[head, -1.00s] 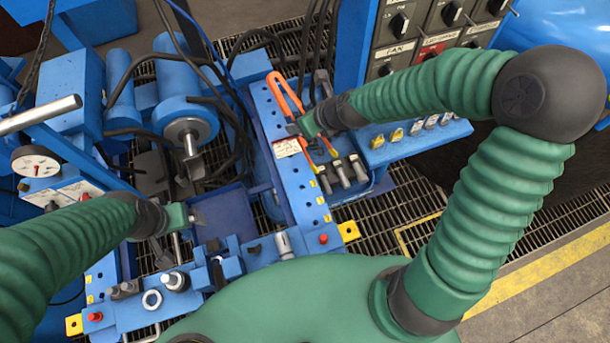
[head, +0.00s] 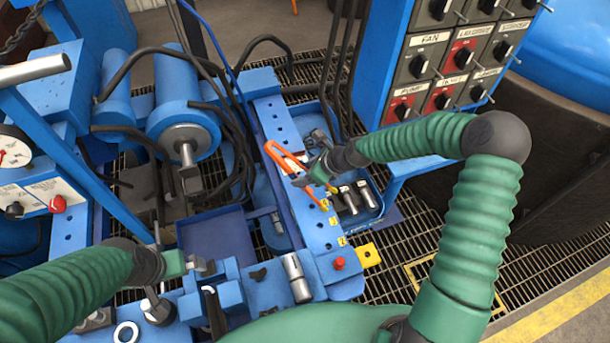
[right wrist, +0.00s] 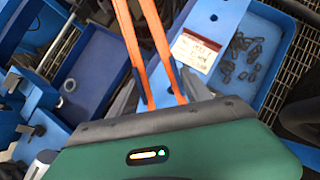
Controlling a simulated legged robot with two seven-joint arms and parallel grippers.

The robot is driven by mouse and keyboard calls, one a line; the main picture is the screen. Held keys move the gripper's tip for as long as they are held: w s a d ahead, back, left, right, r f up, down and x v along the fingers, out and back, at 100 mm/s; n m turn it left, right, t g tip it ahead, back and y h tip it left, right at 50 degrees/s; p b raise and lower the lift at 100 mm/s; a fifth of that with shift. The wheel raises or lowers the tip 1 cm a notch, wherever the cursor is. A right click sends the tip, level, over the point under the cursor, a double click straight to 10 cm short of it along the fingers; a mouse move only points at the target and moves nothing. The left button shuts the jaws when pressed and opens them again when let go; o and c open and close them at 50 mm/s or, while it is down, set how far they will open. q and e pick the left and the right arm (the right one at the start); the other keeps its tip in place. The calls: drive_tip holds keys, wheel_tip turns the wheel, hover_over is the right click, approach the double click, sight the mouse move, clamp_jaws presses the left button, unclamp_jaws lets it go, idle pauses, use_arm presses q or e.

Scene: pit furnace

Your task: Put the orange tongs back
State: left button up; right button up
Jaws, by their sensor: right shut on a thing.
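The orange tongs (head: 283,157) show in the head view over the perforated blue rail (head: 283,127), just left of the small tool tray. My right gripper (head: 310,178) is shut on them. In the right wrist view the two orange arms of the tongs (right wrist: 152,35) run up and away from my gripper (right wrist: 155,92).
A blue tray (head: 368,222) with several metal-ended tools is right of the rail. A labelled switch panel (head: 440,70) stands behind my right arm. Dark hoses hang behind the rail. A blue bin (right wrist: 272,20) holds small dark links. Floor grating (head: 400,255) lies to the right.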

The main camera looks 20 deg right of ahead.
drive_tip(key=shift+d+f, duration=0.5)
drive_tip(key=shift+f, duration=0.1)
drive_tip(key=o, duration=0.4)
drive_tip(key=shift+o, duration=1)
drive_tip(key=shift+d, duration=0.1)
drive_tip(key=shift+o, duration=0.5)
drive_tip(key=shift+d+f, duration=0.1)
drive_tip(key=shift+d, duration=0.3)
use_arm(q)
drive_tip(key=shift+d+r, duration=0.2)
drive_tip(key=shift+d, duration=0.75)
use_arm(e)
drive_tip(key=shift+a, duration=0.1)
